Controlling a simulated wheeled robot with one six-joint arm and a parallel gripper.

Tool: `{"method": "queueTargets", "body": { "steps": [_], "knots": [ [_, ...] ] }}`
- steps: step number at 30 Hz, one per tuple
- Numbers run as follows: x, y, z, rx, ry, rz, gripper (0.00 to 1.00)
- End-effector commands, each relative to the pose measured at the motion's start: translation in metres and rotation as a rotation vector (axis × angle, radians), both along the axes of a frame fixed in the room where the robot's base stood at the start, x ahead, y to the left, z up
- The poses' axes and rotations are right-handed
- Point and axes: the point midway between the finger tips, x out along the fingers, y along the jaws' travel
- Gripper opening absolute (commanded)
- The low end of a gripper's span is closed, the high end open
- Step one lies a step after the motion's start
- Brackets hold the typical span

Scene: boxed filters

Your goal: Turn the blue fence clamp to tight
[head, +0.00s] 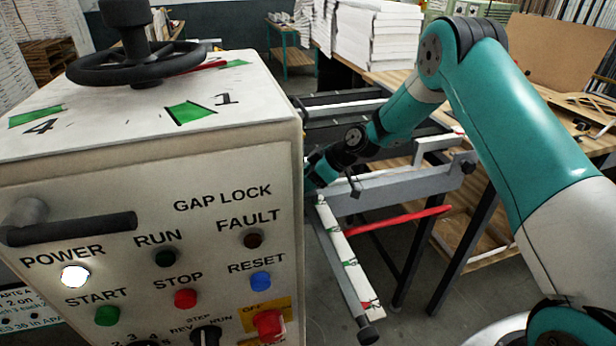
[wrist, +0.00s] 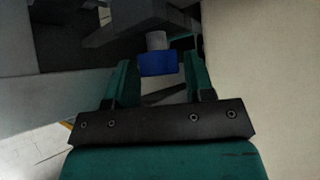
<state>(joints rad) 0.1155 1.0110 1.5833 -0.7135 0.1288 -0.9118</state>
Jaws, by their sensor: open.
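The blue fence clamp (wrist: 157,66) shows in the wrist view as a small blue block on a short grey post under a dark bar. My gripper (wrist: 160,75) is open, with one teal finger on each side of the blue block. A gap seems to show beside each finger, but I cannot tell whether either touches it. In the head view the end of my arm goes behind the control box, so the gripper and the blue clamp are hidden there.
The control box (head: 150,210) with buttons and a handwheel (head: 135,62) fills the left. A grey rail (head: 400,190), a red bar (head: 395,222) and a marked scale (head: 345,255) lie near my arm. A wooden table (head: 520,120) stands at the right.

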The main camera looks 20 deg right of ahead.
Motion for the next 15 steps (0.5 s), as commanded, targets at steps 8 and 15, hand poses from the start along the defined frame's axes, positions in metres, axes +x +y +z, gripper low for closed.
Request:
{"method": "queueTargets", "body": {
  "steps": [8,15],
  "knots": [
    [-0.0001,-0.0003,0.0001,0.000,0.000,0.000,0.23],
    [-0.0002,-0.0004,0.0000,0.000,0.000,-0.007,0.14]
  ]
}}
